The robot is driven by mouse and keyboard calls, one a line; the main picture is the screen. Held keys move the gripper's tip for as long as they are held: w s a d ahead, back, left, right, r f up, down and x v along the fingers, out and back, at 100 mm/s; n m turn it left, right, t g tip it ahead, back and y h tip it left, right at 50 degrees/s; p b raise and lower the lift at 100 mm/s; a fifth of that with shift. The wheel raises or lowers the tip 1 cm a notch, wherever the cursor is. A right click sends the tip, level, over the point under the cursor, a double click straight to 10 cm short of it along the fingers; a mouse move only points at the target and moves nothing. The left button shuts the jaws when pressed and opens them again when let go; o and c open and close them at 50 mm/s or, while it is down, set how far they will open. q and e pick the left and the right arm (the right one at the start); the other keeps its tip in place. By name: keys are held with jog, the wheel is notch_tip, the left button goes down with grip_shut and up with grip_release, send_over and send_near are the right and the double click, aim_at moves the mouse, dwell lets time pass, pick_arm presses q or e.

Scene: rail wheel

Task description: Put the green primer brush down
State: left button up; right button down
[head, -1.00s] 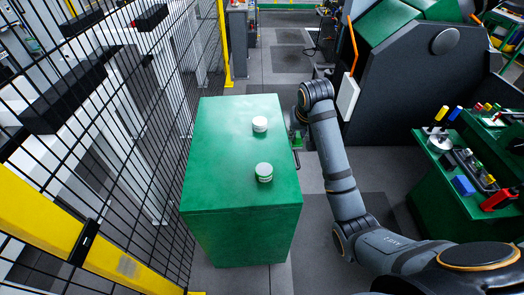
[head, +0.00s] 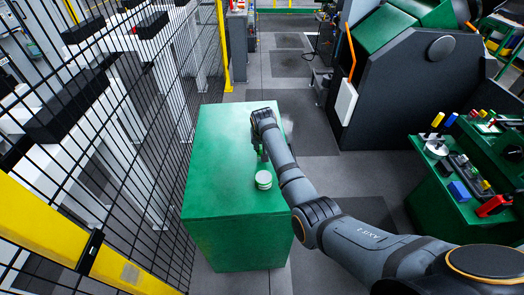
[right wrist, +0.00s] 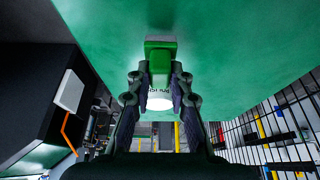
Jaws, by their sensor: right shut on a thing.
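The green primer brush (right wrist: 160,58) is between the two fingers of my right gripper (right wrist: 160,75) in the right wrist view; its broad green end points away from the palm. In the head view my right gripper (head: 262,152) is over the top of the green cabinet (head: 215,165), largely hidden by my arm. I cannot tell whether the brush touches the cabinet top. My left gripper is not in view.
A white-lidded can (head: 263,180) stands on the cabinet just nearer than my gripper. A white round thing (right wrist: 160,101) shows behind the fingers. Black mesh fencing (head: 120,150) runs along the left. The cabinet's left side is clear.

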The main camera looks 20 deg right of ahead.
jog(key=shift+s+f+p, duration=0.1)
jog(key=shift+f+p, duration=0.4)
jog(key=shift+p, duration=0.1)
jog(key=shift+f, duration=0.4)
jog(key=shift+d+f, duration=0.1)
jog(key=shift+f, duration=0.15)
jog(key=c, duration=1.2)
grip_release()
jog(key=shift+f+b, duration=0.3)
jog(key=shift+b, duration=0.1)
jog(key=b+v, duration=0.1)
jog(key=v, duration=0.9)
jog(key=shift+s+a+r, duration=0.2)
jog(key=shift+s+r, duration=0.05)
jog(key=shift+s, duration=0.05)
